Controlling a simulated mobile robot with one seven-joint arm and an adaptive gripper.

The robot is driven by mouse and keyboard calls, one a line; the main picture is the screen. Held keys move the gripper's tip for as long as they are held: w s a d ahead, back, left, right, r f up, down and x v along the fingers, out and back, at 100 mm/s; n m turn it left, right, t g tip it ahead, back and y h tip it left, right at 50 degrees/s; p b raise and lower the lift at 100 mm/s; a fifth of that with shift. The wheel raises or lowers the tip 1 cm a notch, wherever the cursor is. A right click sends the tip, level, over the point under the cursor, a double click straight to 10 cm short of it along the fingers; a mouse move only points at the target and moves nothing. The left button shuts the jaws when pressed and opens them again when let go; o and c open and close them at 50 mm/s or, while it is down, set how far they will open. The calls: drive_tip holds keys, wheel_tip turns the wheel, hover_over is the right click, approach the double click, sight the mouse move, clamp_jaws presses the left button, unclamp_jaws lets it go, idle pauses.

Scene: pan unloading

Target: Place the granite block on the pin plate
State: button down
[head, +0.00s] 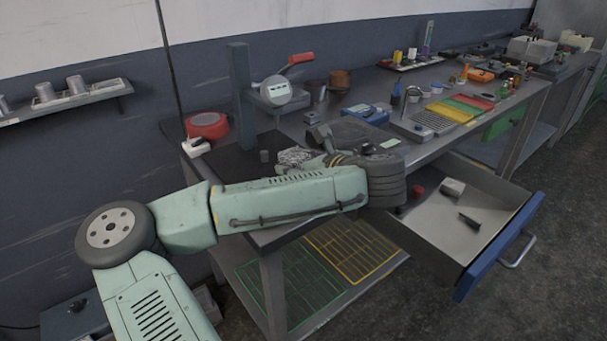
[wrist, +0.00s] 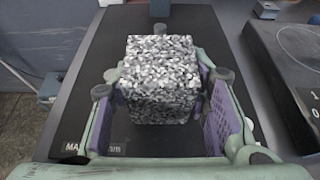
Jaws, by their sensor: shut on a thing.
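The granite block (wrist: 162,75) is a speckled black, white and grey cube. In the wrist view it sits between the purple-padded fingers of my gripper (wrist: 163,108), which is shut on it. In the head view the block (head: 295,156) shows small, just left of my wrist, over the black plate (head: 232,164) at the bench's near left end. The wrist view shows this black plate (wrist: 115,60) under the block, with partly hidden lettering; I cannot tell the gap between them. I cannot tell for certain which surface is the pin plate. My arm hides part of the bench front.
A post with a red-handled gauge (head: 277,92) stands behind the black plate. A dark slab (head: 345,133) lies to its right. A perforated grey tray (head: 434,122) and coloured mats (head: 460,108) lie further along. An open drawer (head: 490,205) juts out at front right.

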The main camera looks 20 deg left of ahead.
drive_tip(key=shift+w+a+r, duration=0.1)
drive_tip(key=shift+w+a, duration=1)
drive_tip(key=shift+a, duration=0.35)
drive_tip(key=shift+w+a+r, duration=0.1)
drive_tip(key=shift+w+a, duration=1)
drive_tip(key=shift+a, duration=0.3)
drive_tip(key=shift+f+b, duration=0.55)
drive_tip(key=shift+f, duration=0.35)
drive_tip(key=shift+f, duration=0.25)
drive_tip(key=c, duration=0.8)
unclamp_jaws()
drive_tip(key=v, duration=1.2)
drive_tip(key=shift+d, duration=0.1)
